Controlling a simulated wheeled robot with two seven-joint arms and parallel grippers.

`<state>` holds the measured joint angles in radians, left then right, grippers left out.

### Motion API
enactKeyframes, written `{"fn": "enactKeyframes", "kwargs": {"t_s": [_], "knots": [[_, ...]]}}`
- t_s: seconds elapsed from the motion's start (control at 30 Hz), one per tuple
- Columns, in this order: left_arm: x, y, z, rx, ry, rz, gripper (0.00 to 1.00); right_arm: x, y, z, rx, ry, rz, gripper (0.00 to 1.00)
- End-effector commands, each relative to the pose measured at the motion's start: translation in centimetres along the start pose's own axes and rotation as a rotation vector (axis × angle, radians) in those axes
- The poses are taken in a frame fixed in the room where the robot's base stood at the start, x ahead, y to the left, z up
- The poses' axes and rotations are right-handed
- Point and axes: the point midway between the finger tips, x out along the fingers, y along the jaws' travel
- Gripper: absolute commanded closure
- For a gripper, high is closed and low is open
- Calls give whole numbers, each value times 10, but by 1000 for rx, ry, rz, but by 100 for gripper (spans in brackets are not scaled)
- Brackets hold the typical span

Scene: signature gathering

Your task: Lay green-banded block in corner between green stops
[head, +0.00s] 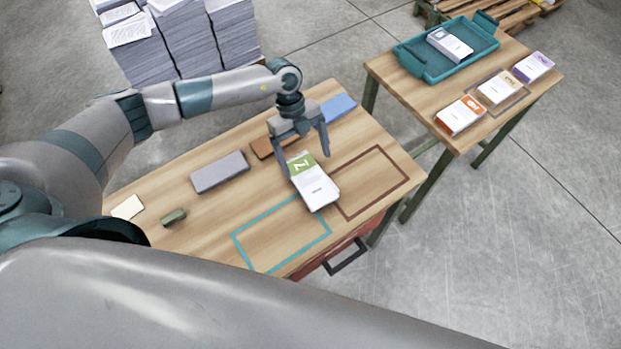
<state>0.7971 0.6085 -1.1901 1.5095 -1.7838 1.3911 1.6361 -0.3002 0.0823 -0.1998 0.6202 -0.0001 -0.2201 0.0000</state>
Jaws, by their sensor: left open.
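The green-banded block (318,190) is a white block with a green band and a "Z"-like mark at its far end. It lies flat on the near wooden table (210,225), between the teal outline and the brown outline and partly over their edges. My left gripper (307,162) is open over its green end, one finger to each side; I cannot tell whether they touch it. I cannot make out a corner with green stops; one small dark green piece (173,217) lies at the table's left. My right gripper is not in view.
A grey block (219,172), a brown piece (264,148), a blue piece (340,107) and a pale card (127,207) lie on the near table. Another table holds a teal tray (412,62) and several blocks.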

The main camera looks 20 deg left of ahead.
Motion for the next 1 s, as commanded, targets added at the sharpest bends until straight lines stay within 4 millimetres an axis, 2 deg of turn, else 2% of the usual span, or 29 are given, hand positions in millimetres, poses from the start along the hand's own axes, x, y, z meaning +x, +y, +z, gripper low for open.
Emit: {"fn": "enactKeyframes", "kwargs": {"t_s": [0.17, 0.33, 0.5, 1.0], "knots": [[9, 4, -5, 0, 3, 3, 12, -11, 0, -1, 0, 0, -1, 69], [28, 8, -11, -1, 3, 4, 12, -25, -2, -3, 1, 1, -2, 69], [47, 7, -9, -1, 2, 1, 12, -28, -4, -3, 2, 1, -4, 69], [51, 7, -8, 0, 1, 1, 12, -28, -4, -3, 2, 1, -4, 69]]}}
